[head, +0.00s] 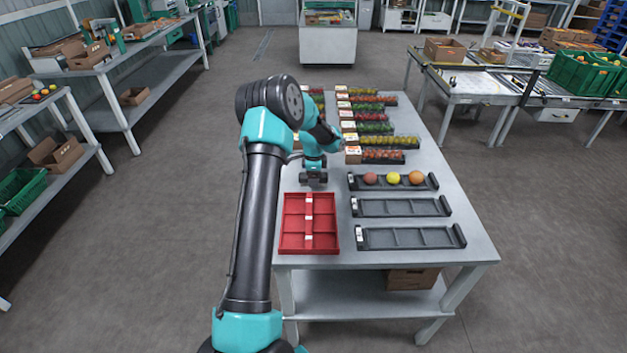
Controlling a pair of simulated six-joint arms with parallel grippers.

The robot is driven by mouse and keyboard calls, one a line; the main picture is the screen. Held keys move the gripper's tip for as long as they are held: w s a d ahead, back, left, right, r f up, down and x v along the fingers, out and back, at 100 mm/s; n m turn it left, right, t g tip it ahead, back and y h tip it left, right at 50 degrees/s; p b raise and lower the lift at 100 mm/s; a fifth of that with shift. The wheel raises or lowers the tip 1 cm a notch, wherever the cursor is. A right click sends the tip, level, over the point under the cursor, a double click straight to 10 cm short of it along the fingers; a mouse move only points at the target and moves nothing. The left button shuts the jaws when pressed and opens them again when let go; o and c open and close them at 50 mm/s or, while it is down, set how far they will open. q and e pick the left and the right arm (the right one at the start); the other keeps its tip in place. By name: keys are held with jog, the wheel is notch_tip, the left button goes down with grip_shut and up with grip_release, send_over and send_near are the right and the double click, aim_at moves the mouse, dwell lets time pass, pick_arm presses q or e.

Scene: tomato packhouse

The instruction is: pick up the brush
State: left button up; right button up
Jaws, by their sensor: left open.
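I cannot make out a brush anywhere in the head view; it may be hidden behind my left arm or too small to tell. My left arm reaches over the left side of the long grey table (455,215). My left gripper (313,180) is small and partly hidden, above the table just behind the red divided tray (283,222). Its jaws are open, and I see nothing held between them. My right gripper is not in view.
Three dark trays lie at the table's right: the back one (354,184) holds three round fruits, the middle one (403,208) and the front one (412,238) are empty. Rows of tomato punnets (380,141) stand farther back. A cardboard box (412,279) sits on the lower shelf.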

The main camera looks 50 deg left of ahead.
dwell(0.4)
pick_arm(q)
jog(key=c, duration=1)
